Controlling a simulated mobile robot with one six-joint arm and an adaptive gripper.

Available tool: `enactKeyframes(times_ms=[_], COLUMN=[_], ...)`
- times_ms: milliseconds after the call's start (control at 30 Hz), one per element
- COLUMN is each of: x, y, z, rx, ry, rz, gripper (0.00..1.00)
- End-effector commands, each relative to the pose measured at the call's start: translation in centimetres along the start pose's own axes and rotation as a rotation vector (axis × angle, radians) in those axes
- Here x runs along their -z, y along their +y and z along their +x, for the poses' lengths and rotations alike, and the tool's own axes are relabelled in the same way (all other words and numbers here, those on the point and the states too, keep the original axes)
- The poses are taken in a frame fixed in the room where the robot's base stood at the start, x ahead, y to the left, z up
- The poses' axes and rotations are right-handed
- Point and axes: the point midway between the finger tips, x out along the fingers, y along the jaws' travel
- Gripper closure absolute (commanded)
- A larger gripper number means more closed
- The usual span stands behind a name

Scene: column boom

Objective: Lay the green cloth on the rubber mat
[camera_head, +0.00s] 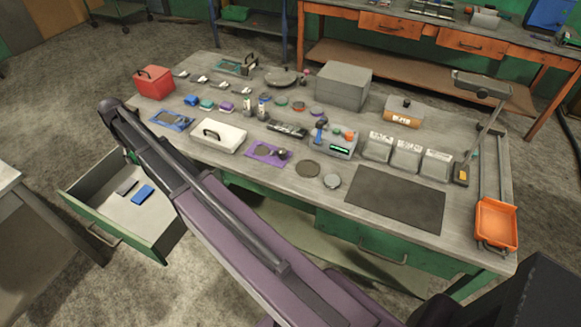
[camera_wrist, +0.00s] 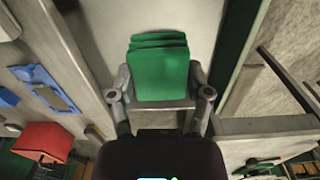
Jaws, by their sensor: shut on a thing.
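The green cloth (camera_wrist: 158,70), folded in layers, is between the fingers of my gripper (camera_wrist: 160,98) in the wrist view. My gripper is shut on it. The pale inside of the open drawer shows behind the cloth. In the head view my arm hides most of the gripper and cloth; only a sliver of green shows beside the arm, over the drawer. The rubber mat (camera_head: 395,197) is a dark flat rectangle at the front right of the workbench, with nothing on it. My gripper is far to the left of the mat.
The open drawer (camera_head: 165,240) holds a blue cloth (camera_head: 143,193) and a grey one (camera_head: 127,186). A scale (camera_head: 342,145), grey bins (camera_head: 408,155), a lamp (camera_head: 480,85) and an orange tray (camera_head: 496,222) stand around the mat. A red box (camera_head: 154,81) stands at the bench's left end.

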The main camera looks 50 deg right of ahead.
Motion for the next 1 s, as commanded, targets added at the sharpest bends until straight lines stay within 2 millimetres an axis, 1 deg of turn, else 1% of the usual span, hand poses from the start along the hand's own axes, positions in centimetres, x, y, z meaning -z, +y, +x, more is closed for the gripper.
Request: enactKeyframes(times_ms=[33,200,400,600,1000], x=[0.0,0.0,0.0,0.0,0.0], y=[0.0,0.0,0.0,0.0,0.0], z=[-1.8,-4.5,-7.2,-8.4,-8.5], rx=[0.0,0.0,0.0,0.0,0.0], ry=[0.0,0.0,0.0,0.0,0.0], rz=[0.0,0.0,0.0,0.0,0.0], gripper=[0.82,0.82,0.82,0.82,0.82])
